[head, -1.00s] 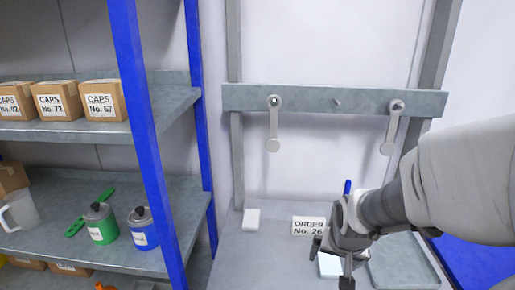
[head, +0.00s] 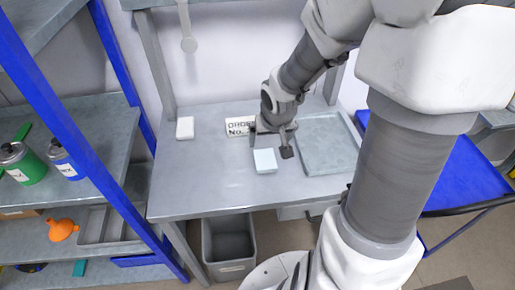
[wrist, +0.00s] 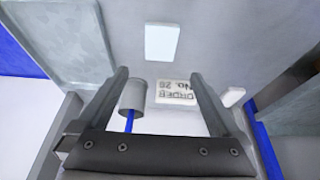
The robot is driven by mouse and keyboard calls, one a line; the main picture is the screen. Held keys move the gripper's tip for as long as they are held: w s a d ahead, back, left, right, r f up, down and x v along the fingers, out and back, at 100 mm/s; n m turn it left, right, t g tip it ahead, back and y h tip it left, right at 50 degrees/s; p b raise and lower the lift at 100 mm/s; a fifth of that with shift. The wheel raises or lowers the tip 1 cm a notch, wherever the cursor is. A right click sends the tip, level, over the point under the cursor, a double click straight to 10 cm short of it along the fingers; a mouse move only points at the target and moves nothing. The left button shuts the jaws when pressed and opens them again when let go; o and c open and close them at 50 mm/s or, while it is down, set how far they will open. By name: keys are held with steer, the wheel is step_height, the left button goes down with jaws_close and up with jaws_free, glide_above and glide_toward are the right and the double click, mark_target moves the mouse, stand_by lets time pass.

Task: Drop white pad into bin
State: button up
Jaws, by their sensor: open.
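A pale, slightly bluish white pad (head: 265,161) lies flat on the grey table (head: 215,188), left of the shallow tray. It also shows in the wrist view (wrist: 162,43), past my fingertips. A second, whiter block (head: 185,128) lies at the table's back left; it shows at the right in the wrist view (wrist: 232,97). A grey bin (head: 229,245) stands on the floor under the table's front edge, seemingly empty.
An order sign (head: 240,127) stands behind the pad. A cup (wrist: 133,96) with a blue item is visible between my fingers. The grey tray (head: 330,145) fills the table's right. A blue-framed shelf (head: 98,150) stands left. The table's front left is clear.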

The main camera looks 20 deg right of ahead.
steer(key=b, duration=0.4)
glide_above(265, 159)
steer(key=s, duration=0.2)
step_height(265, 159, down, 8)
steer(key=shift+w+a+r, duration=0.1)
steer(key=shift+w+r, duration=0.05)
steer(key=shift+r, duration=0.1)
steer(key=b+x, duration=0.1)
steer(key=x, duration=0.1)
steer(key=b+x, duration=0.1)
steer(key=x, duration=0.1)
steer(key=shift+s+a+f+b, duration=0.15)
steer(key=shift+s+f+b, duration=0.05)
steer(key=shift+s+b, duration=0.2)
steer(key=shift+w+f, duration=0.25)
steer(key=shift+f, duration=0.2)
steer(key=c, duration=1.3)
steer(key=shift+r, duration=0.1)
